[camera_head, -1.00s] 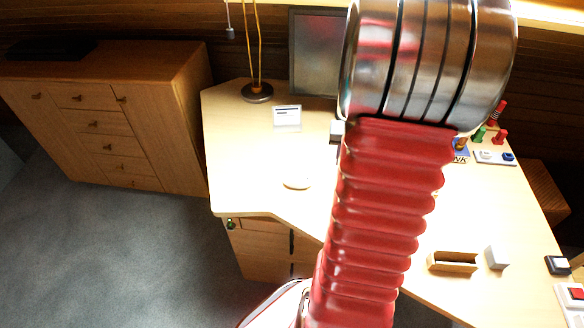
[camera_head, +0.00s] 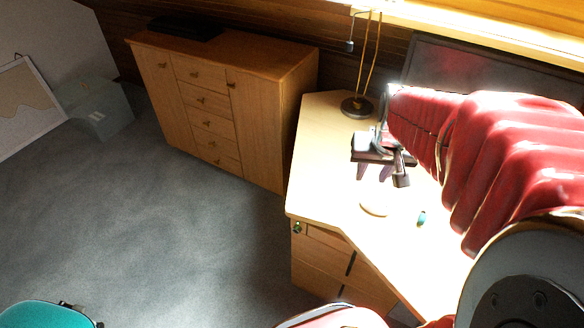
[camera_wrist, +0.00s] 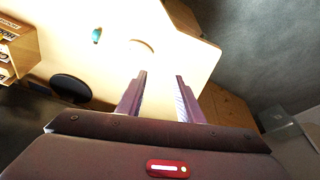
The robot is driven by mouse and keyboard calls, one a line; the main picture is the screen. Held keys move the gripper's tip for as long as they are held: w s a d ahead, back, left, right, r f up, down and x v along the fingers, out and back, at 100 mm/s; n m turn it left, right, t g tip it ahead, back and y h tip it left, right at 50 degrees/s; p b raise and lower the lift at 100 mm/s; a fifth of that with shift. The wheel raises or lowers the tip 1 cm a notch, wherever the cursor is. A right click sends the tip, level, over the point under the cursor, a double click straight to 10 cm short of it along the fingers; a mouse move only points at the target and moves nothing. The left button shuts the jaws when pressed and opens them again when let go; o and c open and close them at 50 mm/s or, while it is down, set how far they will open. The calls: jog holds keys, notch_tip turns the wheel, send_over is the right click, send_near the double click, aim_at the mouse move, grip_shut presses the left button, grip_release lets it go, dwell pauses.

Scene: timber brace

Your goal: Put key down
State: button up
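A small teal object (camera_head: 421,218), possibly the key, lies on the desk top (camera_head: 325,150); its shape is too small to be sure. It also shows in the wrist view (camera_wrist: 97,35). Another small green item (camera_head: 298,227) is at the top of the desk's drawer front. My gripper (camera_head: 373,175) is above the left part of the desk, pointing down, left of and above the teal object. In the wrist view my gripper (camera_wrist: 160,76) has its two fingers apart with nothing between them.
A pale round disc (camera_head: 375,206) lies on the desk below my gripper. A lamp base (camera_head: 356,107) and a dark screen (camera_head: 470,75) stand behind. A wooden cabinet (camera_head: 215,100) is at the left. A teal seat (camera_head: 42,315) is at bottom left, with clear carpet between.

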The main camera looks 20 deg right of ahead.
jog(key=s+a+r+n+t+y, duration=0.1)
jog(key=s+a+r+n, duration=0.1)
jog(key=a, duration=0.7)
jog(key=s+a+r+n+t, duration=0.1)
jog(key=s+a+r+n, duration=0.2)
jog(key=a, duration=0.7)
jog(key=shift+s+r+y, duration=0.4)
jog(key=shift+s+r, duration=0.35)
jog(key=shift+s, duration=0.45)
jog(key=shift+a, duration=0.1)
